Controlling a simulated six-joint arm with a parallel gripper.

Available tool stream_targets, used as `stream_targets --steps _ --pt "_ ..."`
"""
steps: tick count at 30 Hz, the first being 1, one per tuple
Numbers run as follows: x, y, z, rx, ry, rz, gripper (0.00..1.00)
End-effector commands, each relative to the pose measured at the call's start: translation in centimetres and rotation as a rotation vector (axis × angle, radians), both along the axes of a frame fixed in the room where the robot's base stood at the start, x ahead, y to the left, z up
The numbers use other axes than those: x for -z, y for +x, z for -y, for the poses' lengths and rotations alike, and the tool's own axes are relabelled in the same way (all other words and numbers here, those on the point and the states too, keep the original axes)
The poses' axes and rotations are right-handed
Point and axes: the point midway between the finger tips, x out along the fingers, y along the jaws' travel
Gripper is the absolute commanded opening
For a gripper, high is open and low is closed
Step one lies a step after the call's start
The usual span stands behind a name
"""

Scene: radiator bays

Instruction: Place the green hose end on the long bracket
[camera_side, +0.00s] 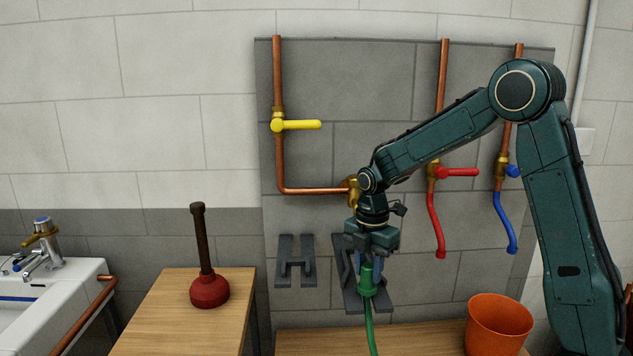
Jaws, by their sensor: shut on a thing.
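My gripper (369,262) points down in front of the grey wall panel. It is shut on the green hose end (367,283), and the green hose hangs down from it past the bench edge. A dark grey bracket (351,302), which looks like the longer of two, is on the panel right behind the gripper and hose. My gripper and the hose hide part of it. I cannot tell whether the hose end touches this bracket. The other dark bracket (296,268), shorter and unobstructed, is to its left and is empty.
Copper pipes (278,80) carry a yellow valve lever (300,125), a red hose (436,225) and a blue hose (505,222). An orange bucket (499,325) stands right on the bench. A plunger (209,288) stands on a wooden table (180,325) near a sink (75,285).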

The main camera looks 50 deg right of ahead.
Motion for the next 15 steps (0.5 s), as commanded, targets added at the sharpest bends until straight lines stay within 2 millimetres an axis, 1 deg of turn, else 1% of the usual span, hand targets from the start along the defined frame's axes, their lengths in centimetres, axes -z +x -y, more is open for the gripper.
stream_targets --steps 1,4,15 --pt "0.54 -0.02 0.0 0.0 0.0 -0.001 0.0" --pt "1.15 0.0 0.0 0.0 0.0 0.0 0.0" --pt "1.37 0.02 0.0 0.0 0.0 0.002 0.0"
